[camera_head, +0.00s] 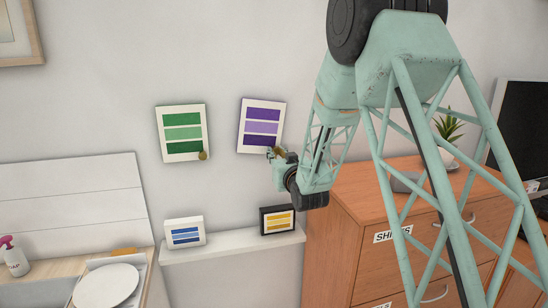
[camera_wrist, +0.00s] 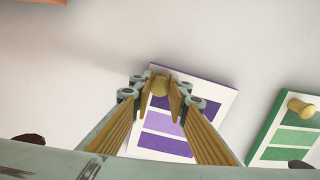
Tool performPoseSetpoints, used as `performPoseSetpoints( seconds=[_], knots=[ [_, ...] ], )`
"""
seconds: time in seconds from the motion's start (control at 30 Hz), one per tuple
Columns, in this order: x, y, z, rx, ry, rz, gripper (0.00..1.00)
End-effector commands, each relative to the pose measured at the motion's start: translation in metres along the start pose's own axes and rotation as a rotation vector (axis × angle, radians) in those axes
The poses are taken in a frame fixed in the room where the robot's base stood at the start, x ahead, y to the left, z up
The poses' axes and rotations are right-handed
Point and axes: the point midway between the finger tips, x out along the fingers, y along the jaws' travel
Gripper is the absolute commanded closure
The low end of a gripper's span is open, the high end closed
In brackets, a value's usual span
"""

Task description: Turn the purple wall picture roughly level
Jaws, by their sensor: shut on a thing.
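The purple wall picture (camera_head: 262,127) hangs on the wall in the middle of the head view. It has a pale face with three purple bars. Its top edge drops to the right, so it looks tilted clockwise against the green picture (camera_head: 183,133) beside it. A brass knob (camera_wrist: 160,86) sits at one corner of the purple picture, the lower right in the head view. My gripper (camera_head: 276,153) is at that corner. In the wrist view, the fingers of my gripper (camera_wrist: 161,92) are closed around the knob.
The green picture also has a knob (camera_head: 202,155). Below, a blue-barred frame (camera_head: 184,232) and a black yellow-barred frame (camera_head: 277,219) stand on a white ledge (camera_head: 230,245). A wooden drawer cabinet (camera_head: 345,210) stands right. A plate (camera_head: 106,286) lies lower left.

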Motion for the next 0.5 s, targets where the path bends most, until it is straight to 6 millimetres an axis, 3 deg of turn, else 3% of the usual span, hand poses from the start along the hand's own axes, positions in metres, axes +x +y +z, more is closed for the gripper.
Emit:
performPoseSetpoints(
  seconds=[0.5],
  knots=[
    [0.000, 0.024, -0.005, -0.124, 0.003, 0.002, 1.00]
  ],
)
